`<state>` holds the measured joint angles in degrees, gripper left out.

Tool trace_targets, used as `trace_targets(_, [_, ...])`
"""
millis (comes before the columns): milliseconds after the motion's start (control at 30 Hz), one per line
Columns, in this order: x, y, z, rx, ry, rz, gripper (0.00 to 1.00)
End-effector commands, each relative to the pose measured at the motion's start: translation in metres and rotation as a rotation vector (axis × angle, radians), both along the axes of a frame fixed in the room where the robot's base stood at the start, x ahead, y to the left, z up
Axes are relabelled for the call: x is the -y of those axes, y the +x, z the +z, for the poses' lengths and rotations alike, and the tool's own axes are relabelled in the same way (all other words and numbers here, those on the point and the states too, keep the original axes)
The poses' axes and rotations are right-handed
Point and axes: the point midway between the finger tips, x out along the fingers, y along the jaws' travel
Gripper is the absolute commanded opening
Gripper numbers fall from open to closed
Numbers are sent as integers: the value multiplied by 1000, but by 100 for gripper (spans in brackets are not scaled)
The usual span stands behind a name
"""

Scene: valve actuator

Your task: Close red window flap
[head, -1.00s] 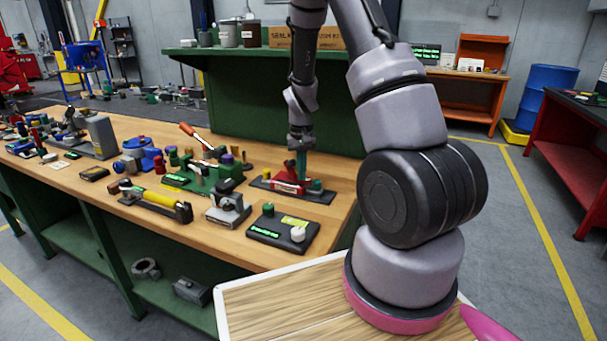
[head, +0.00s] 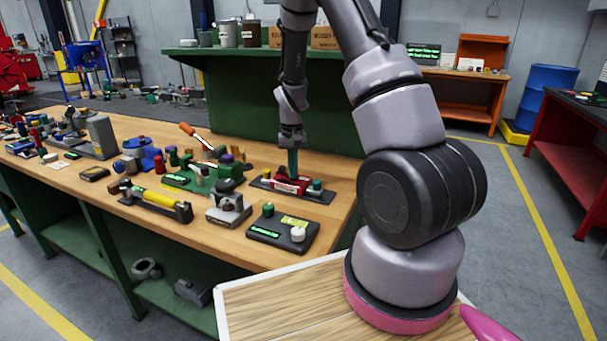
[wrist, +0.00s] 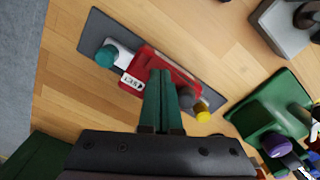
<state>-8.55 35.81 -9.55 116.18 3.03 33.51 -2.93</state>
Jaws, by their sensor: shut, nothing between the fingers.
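The red window flap (wrist: 170,66) belongs to a small red device on a dark base plate (wrist: 97,27), which lies near the right end of the wooden bench. In the head view the red part (head: 287,186) looks low and flat over its base. My gripper (wrist: 162,78) is shut and empty, with its green fingers pointing down at the red part. The fingertips overlap its edge in the wrist view; I cannot tell if they touch. A white label (wrist: 132,82) shows beside them. The fingers hide part of the flap.
On the same plate are a teal knob (wrist: 106,56) at one end and a yellow knob (wrist: 203,113) at the other. A green device (wrist: 268,108) and a grey block (wrist: 283,28) stand nearby. Bare wood (wrist: 68,95) lies on the left.

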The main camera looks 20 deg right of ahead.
Motion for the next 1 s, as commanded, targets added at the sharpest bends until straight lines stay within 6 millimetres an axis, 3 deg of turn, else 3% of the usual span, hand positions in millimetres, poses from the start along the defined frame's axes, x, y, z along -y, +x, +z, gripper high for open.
trace_targets(1000, [-18, 20, 2, 10, 2, 3, 0])
